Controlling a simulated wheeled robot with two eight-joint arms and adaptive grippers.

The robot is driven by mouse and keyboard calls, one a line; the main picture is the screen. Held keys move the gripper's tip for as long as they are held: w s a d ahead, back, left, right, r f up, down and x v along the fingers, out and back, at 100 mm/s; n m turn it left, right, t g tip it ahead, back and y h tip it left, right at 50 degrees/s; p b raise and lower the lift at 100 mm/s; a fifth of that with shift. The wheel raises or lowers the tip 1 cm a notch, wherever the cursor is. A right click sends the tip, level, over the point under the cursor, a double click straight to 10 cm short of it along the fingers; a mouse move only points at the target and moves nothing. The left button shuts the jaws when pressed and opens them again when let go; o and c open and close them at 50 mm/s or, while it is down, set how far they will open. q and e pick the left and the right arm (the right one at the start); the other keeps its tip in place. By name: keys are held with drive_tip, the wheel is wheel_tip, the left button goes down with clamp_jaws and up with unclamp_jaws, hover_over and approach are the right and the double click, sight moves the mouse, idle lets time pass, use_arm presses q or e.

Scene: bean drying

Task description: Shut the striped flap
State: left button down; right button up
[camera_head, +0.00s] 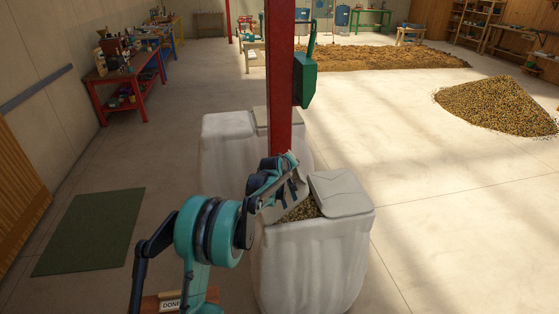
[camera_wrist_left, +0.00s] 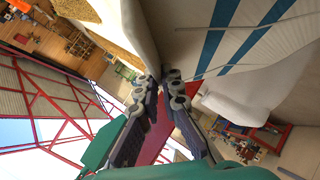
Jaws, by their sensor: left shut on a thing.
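The striped flap, pale with blue stripes, shows in the left wrist view (camera_wrist_left: 228,42). It belongs to the front white sack (camera_head: 310,260), and in the head view it stands tilted up at the sack's left side, partly hidden by the gripper. My left gripper (camera_head: 287,180) is shut on the flap's edge; its fingertips also meet at the edge in the left wrist view (camera_wrist_left: 161,82). Beans (camera_head: 300,211) show in the opening between this flap and a plain pale flap (camera_head: 340,191) lying on the right. My right gripper is not in view.
A red post (camera_head: 280,80) with a green box (camera_head: 305,78) rises just behind the sack. A second white sack (camera_head: 228,140) stands behind left. A "DONE" sign (camera_head: 171,305) is at the bottom.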

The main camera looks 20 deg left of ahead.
use_arm(q)
drive_tip(key=shift+w+d+f+m+g+y+b, duration=0.35)
drive_tip(key=shift+w+d+f+b, duration=0.3)
drive_tip(key=shift+d+f, duration=0.9)
drive_tip(key=shift+w+d+f+m+g+y+b, duration=0.35)
drive_tip(key=shift+w+d+f+b, duration=0.3)
drive_tip(key=shift+f, duration=1.6)
drive_tip(key=shift+w+d+f+m+g+y+b, duration=0.25)
drive_tip(key=shift+w+d+f+y+b, duration=0.35)
drive_tip(key=shift+d+f, duration=1.05)
drive_tip(key=shift+w+a+f, duration=0.15)
drive_tip(key=shift+a+f, duration=0.1)
drive_tip(key=c, duration=1.7)
unclamp_jaws()
drive_tip(key=shift+w+d, duration=0.1)
